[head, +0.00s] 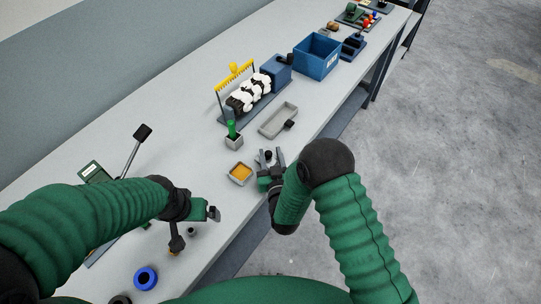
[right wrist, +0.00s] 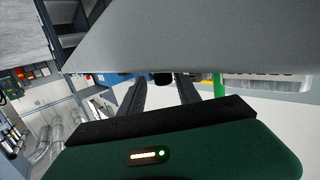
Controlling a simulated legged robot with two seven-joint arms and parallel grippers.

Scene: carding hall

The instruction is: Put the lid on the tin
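The tin is a small square grey container (head: 240,173) with an orange filling, open at the top, on the table in the head view. My right gripper (head: 270,156) is just right of it, near the table's front edge. Its fingers are apart, with a small black knob (head: 268,154) between them. In the right wrist view the knob (right wrist: 163,79) sits between the fingers with slim gaps, against a broad grey surface (right wrist: 190,35). I cannot tell whether that surface is the lid. My left gripper (head: 212,213) is low over the table; its fingers are unclear.
A grey tray (head: 279,118) and a green-handled brush in a cup (head: 234,142) stand behind the tin. A yellow rack (head: 234,78) and blue bin (head: 317,55) stand farther back. A blue ring (head: 145,278) lies at the near left. Table room is free left of the tin.

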